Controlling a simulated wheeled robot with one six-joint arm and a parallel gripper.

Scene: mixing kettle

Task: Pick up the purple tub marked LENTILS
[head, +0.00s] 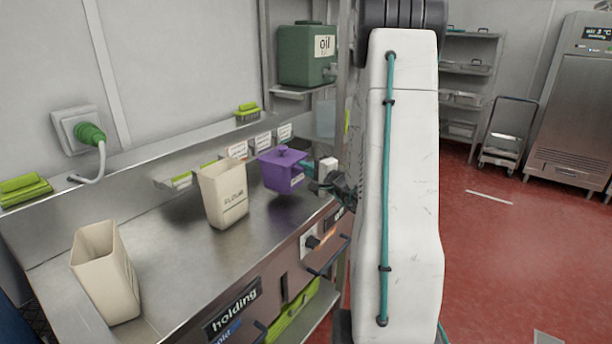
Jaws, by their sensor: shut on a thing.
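The purple tub (282,174) has a lid with a knob and shows in the head view just left of my arm. A pale label sits low on its right side, too small to read. My gripper (315,174) is at the tub's right side, shut on it. The tub appears raised a little above the steel counter (185,262), with a dark shadow on the counter to its left. My white arm hides what lies behind and to the right of the gripper.
An open cream container (104,275) stands at the counter's front left. A green oil tank (306,55) sits on a shelf behind. A cart (508,135) and a steel fridge (568,110) stand at the right across open red floor.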

